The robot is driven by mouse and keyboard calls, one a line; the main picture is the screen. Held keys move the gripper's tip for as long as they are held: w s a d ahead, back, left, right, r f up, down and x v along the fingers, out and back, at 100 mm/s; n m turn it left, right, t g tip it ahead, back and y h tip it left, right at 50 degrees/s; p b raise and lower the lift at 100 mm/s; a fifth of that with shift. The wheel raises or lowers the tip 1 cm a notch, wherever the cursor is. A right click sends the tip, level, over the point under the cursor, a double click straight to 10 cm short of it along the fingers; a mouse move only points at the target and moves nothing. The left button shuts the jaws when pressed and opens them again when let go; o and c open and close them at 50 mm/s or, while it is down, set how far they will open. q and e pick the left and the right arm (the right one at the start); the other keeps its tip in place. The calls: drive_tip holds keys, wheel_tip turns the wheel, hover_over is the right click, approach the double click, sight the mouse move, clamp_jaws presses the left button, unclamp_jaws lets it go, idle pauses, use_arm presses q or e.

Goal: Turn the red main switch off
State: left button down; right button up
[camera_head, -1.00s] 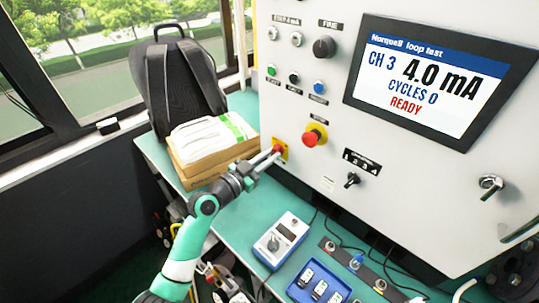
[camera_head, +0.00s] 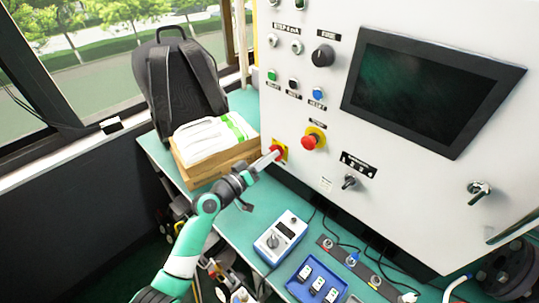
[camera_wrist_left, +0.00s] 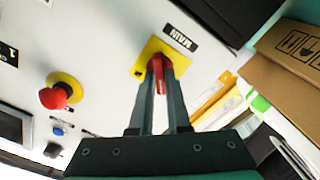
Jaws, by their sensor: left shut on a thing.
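The red main switch (camera_head: 277,153) sits on a yellow plate at the lower left of the white panel. In the left wrist view the switch (camera_wrist_left: 160,76) is between my fingertips, under a label reading MAIN. My left gripper (camera_head: 272,157) is shut on the switch handle; the fingers (camera_wrist_left: 159,85) cover part of it. The panel's display (camera_head: 430,92) is dark. My right gripper is in neither view.
A red mushroom button (camera_head: 311,141) on a yellow ring is just right of the switch. A cardboard box (camera_head: 215,163) with a white bag stands left of the gripper. A blue-white meter (camera_head: 281,238) and a blue tray (camera_head: 318,281) lie on the green bench.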

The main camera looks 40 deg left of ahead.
use_arm(q)
drive_tip(key=shift+n, duration=0.6)
drive_tip(key=c, duration=0.9)
unclamp_jaws()
drive_tip(key=shift+s, duration=0.1)
drive_tip(key=s+p, duration=0.2)
drive_tip(key=s, duration=0.9)
drive_tip(key=shift+s, duration=0.25)
